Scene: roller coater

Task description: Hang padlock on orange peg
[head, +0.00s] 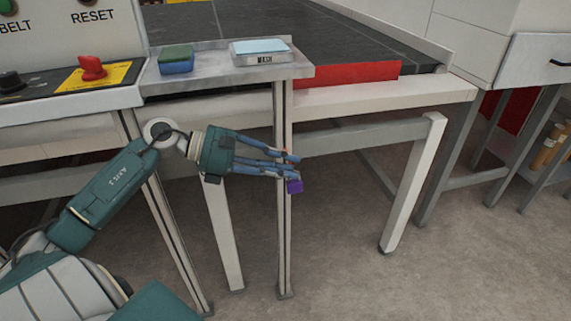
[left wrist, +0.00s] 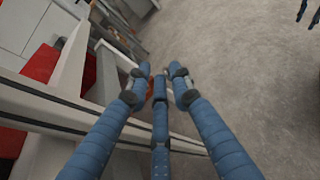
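My left gripper (head: 292,166) reaches in front of a thin grey upright leg under the table, with its blue fingers pointing right. A small purple block-like thing (head: 295,187) shows right at the lower fingertips; it may be the padlock, but I see no shackle. A tiny orange-red spot (head: 291,157) shows by the upper fingertip; I cannot tell if it is the orange peg. My right gripper is not in the head view.
A metal shelf (head: 221,69) above holds a green-and-blue sponge (head: 176,59) and a light blue-topped box (head: 261,52). A control panel with a red knob (head: 92,68) is at left. White table legs (head: 412,185) stand nearby. The floor (head: 350,285) in front is clear.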

